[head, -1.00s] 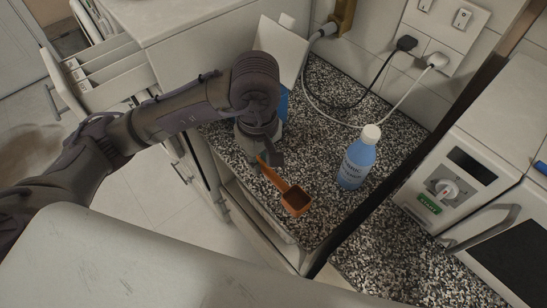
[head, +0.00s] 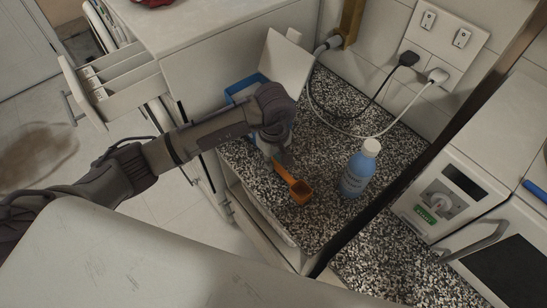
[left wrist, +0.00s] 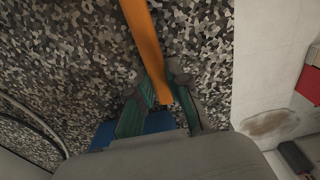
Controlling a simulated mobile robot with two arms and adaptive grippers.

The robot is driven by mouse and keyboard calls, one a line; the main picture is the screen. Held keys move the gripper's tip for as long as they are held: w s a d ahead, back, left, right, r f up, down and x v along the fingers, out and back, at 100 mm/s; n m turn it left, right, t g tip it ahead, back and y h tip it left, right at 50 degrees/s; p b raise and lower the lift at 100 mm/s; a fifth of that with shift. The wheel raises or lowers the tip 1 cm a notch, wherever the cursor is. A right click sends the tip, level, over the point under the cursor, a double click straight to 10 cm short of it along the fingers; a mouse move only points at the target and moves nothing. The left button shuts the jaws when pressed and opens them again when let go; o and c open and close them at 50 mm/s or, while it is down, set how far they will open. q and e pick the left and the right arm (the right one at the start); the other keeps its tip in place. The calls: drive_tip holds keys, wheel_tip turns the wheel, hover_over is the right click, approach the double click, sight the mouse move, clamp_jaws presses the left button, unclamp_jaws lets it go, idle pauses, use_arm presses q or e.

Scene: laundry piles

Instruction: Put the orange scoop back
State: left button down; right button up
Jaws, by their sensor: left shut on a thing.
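The orange scoop (head: 300,191) is over the speckled counter (head: 330,220), its square cup toward the front and its handle running back to my left gripper (head: 280,158). My left gripper is shut on the handle's end. The left wrist view shows the orange handle (left wrist: 145,40) between the two green-padded fingers; the cup is out of that frame. I cannot tell whether the scoop touches the counter. A blue box (head: 238,90) with a raised white flap (head: 285,62) stands just behind the gripper, partly hidden by my arm. My right gripper is not in view.
A blue bottle (head: 357,172) with a white cap stands right of the scoop. Cables run from wall sockets (head: 437,76) behind it. A white machine (head: 440,205) with a dial is at the right. An open drawer (head: 120,75) juts out at the left.

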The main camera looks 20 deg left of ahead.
use_arm(q)
drive_tip(key=shift+f, duration=0.15)
drive_tip(key=c, duration=1.1)
unclamp_jaws()
drive_tip(key=shift+r, duration=0.3)
drive_tip(key=shift+r+b, duration=1.75)
drive_tip(key=shift+r, duration=4.15)
drive_tip(key=shift+d, duration=0.1)
